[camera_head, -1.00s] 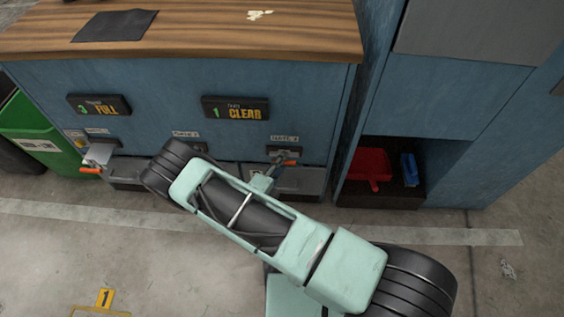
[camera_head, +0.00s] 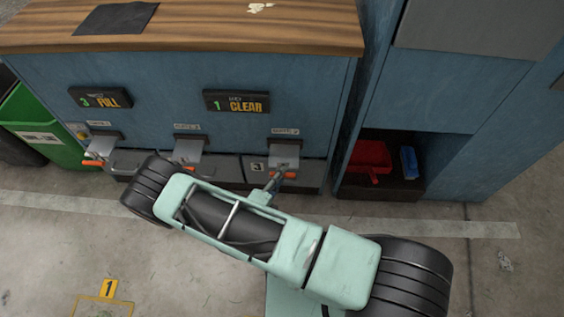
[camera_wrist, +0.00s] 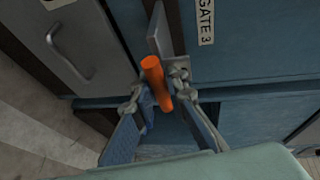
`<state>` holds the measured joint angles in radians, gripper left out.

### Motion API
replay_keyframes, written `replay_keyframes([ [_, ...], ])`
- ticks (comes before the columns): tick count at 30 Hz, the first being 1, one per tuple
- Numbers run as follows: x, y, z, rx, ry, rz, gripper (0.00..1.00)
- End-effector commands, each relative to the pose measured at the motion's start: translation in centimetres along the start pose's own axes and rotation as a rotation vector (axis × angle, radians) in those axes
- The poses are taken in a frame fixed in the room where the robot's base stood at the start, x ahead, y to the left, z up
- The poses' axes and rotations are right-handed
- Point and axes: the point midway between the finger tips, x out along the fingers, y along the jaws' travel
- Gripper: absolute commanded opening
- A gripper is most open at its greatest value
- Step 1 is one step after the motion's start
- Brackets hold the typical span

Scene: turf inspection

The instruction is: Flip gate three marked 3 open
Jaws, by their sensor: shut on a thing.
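Gate three, under the label "GATE 3" (camera_wrist: 205,22), is the rightmost of the gates on the blue cabinet. Its grey plate (camera_head: 285,152) faces out, with an orange handle (camera_head: 287,174) at its lower end. In the wrist view the orange handle (camera_wrist: 154,72) lies between the two fingers of my gripper (camera_wrist: 158,88), which are shut on it. The grey plate (camera_wrist: 160,32) runs back from the handle. In the head view my gripper (camera_head: 274,183) is at the handle, and my arm hides part of the area below.
Two other gates (camera_head: 187,148) (camera_head: 100,148) with orange handles are to the left. Signs read "FULL" (camera_head: 100,99) and "CLEAR" (camera_head: 236,101). A cubby with a red scoop (camera_head: 369,160) and a blue item (camera_head: 409,163) is at the right. A green bin (camera_head: 40,135) stands far left.

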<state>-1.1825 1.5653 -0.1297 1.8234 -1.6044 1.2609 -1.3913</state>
Motion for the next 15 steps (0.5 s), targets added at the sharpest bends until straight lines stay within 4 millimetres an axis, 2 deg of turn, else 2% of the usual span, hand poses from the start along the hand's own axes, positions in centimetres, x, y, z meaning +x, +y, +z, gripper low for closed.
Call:
replay_keyframes([
  [1, -0.48, 0.40, -0.15, -0.006, -0.001, 0.009, 0.00],
  [8, -0.62, 0.52, -0.25, -0.007, 0.000, 0.011, 0.00],
  [9, -0.63, 0.52, -0.26, -0.008, 0.000, 0.011, 0.14],
  [13, -0.54, 0.44, -0.25, -0.006, 0.001, 0.009, 0.28],
  [15, -0.49, 0.37, -0.22, -0.005, 0.000, 0.008, 0.30],
])
